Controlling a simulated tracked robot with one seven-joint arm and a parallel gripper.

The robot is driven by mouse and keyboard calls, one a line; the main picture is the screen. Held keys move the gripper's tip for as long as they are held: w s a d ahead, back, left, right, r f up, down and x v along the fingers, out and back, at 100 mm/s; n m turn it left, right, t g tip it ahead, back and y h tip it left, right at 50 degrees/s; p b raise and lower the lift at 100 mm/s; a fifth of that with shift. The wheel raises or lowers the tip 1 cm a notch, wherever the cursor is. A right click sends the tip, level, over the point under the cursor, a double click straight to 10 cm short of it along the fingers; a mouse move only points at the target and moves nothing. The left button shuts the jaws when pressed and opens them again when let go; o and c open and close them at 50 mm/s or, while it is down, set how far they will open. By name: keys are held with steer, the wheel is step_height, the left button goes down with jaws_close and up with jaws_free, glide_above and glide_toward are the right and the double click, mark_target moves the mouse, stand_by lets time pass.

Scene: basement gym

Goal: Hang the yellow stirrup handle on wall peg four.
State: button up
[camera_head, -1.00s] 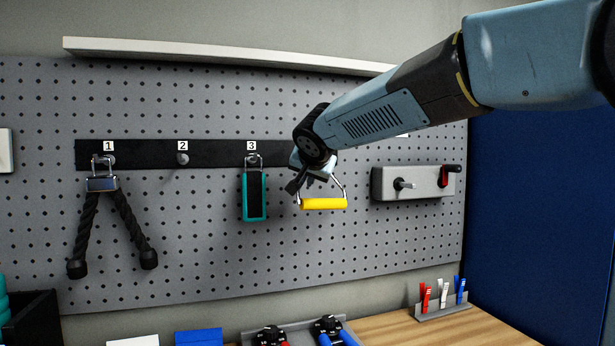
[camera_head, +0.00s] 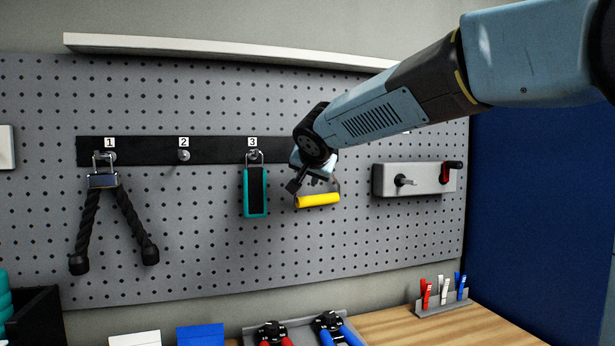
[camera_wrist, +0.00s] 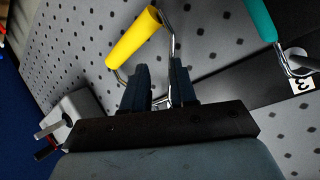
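The yellow stirrup handle (camera_head: 318,200) hangs just below my gripper (camera_head: 306,184), tilted with its right end higher. In the wrist view the yellow grip (camera_wrist: 133,38) lies beyond my fingertips (camera_wrist: 160,68), with its chrome wire frame running back behind and between the fingers. The two dark fingers stand apart with a gap between them. Peg four and its label are hidden behind my wrist, so I cannot tell whether the frame is on the peg. The black peg rail (camera_head: 220,152) shows pegs one to three.
A black rope attachment (camera_head: 103,181) hangs on peg one, and a teal-framed handle (camera_head: 256,190) on peg three, close left of my gripper. Peg two (camera_head: 183,155) is bare. A grey wall bracket (camera_head: 413,180) is to the right. A white shelf (camera_head: 220,52) runs above.

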steer(key=shift+o, duration=0.9)
steer(key=shift+r, duration=0.1)
steer(key=shift+s, duration=0.1)
steer(key=v, duration=1.4)
steer(key=s+d+f+n+g, duration=0.1)
steer(key=s+d+f+g, duration=0.2)
steer(key=s+d+f, duration=0.6)
steer(key=s+d+f+n+g+h, duration=0.1)
steer(key=s+d+f+n+g, duration=0.1)
steer(key=s+d+f, duration=0.8)
step_height(320, 180, down, 7)
steer(key=shift+s+d+f+n+g, duration=0.15)
steer(key=shift+s+d+n+g, duration=0.2)
steer(key=shift+s+g, duration=0.65)
steer(key=shift+s, duration=0.1)
